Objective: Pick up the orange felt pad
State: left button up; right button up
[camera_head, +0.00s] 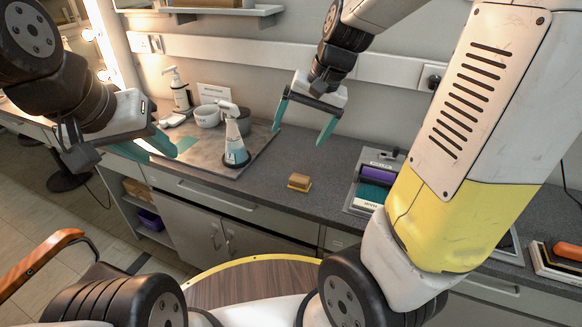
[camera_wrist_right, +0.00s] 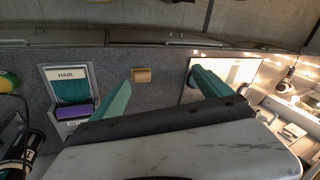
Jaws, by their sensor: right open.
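A small orange-tan block (camera_head: 299,182), which looks like the felt pad, lies on the dark grey counter (camera_head: 262,200) right of the spray bottle's tray. It also shows in the right wrist view (camera_wrist_right: 142,75), between the fingers' lines but beyond their tips. My right gripper (camera_head: 302,125) is open and empty, above and behind the pad, its two teal fingers wide apart. My left gripper (camera_head: 165,146) is at the left, in front of the tray's left end, far from the pad. Its teal fingers seem parted, with nothing seen between them.
An orange object (camera_head: 568,250) lies far right. Counter around the pad is clear.

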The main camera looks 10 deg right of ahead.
jog(key=w+f+m+g+h, duration=0.1)
jog(key=w+f+m+g, duration=0.1)
jog(key=w+f, duration=0.6)
jog(key=m+h, duration=0.2)
send_over(300, 178)
jog(key=shift+g, duration=0.3)
jog(key=f, duration=0.9)
jog(key=shift+w+a+f, duration=0.1)
jog(key=shift+w+a, duration=0.15)
jog(key=shift+s+d+f, duration=0.1)
jog(key=shift+f, duration=1.9)
jog(key=shift+s+d+f, duration=0.1)
jog(key=shift+f, duration=1.85)
jog(key=c, duration=1.6)
jog(key=shift+r, duration=0.8)
notch_tip(300, 178, up, 2)
jog(key=shift+r, duration=0.15)
jog(key=s+a, duration=0.1)
jog(key=s, duration=0.4)
jog(key=s+a, duration=0.2)
jog(key=s, duration=0.3)
jog(key=s+a+r, duration=0.1)
jog(key=s, duration=0.4)
jog(key=shift+s+a, duration=0.2)
